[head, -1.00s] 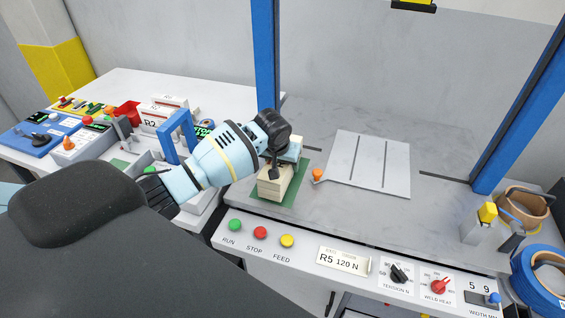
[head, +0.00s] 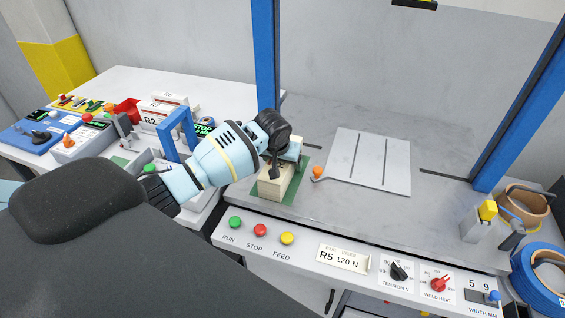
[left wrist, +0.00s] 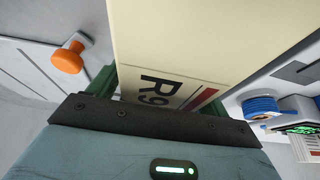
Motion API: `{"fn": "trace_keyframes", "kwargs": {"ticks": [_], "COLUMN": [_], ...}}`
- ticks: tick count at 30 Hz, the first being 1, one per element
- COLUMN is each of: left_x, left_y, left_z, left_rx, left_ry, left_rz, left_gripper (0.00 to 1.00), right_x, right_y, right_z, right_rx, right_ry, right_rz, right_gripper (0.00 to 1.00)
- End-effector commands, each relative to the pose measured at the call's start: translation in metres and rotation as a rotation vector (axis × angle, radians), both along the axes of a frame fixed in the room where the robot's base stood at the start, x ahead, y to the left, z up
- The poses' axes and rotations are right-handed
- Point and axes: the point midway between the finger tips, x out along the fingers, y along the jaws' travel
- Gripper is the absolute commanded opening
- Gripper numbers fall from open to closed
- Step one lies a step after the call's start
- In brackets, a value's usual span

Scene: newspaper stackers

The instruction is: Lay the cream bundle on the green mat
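The cream bundle (head: 273,190) is a pale block at the left of the grey worktop, over the green mat (head: 295,188), whose edges show around it. My left gripper (head: 275,168) reaches in from the left and is above it, with a dark finger against the bundle's near side; the other finger is hidden. In the left wrist view the bundle (left wrist: 200,45) fills the upper middle, marked R9 with a red stripe, close to the gripper's dark edge. My right gripper is out of view.
A grey grooved plate (head: 375,160) with an orange knob (head: 317,172) lies just right of the mat. Blue posts (head: 265,60) stand at the back. A button panel (head: 260,232) runs along the front.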

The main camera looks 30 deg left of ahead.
Motion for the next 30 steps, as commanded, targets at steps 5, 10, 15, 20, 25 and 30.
{"fn": "trace_keyframes", "kwargs": {"ticks": [5,10,15,20,25,30], "left_x": [-0.001,-0.003,-0.007,-0.016,-0.025,-0.030], "left_y": [0.000,0.000,-0.001,-0.003,-0.006,-0.007], "left_z": [-0.002,-0.006,0.013,0.039,0.059,0.068], "left_rx": [0.001,0.002,0.002,0.001,0.001,0.000], "left_ry": [0.005,0.013,0.004,-0.001,0.003,0.005], "left_rz": [0.000,0.000,-0.001,0.000,-0.001,-0.001], "left_gripper": [0.87,0.87,0.87,0.87,0.87,0.87], "right_x": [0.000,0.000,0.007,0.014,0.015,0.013], "right_y": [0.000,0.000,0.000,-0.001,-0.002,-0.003], "right_z": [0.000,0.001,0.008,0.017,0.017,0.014], "right_rx": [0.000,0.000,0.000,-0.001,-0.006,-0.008], "right_ry": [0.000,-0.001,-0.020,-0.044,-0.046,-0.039], "right_rz": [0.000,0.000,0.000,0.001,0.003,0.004], "right_gripper": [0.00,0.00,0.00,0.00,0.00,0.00]}}
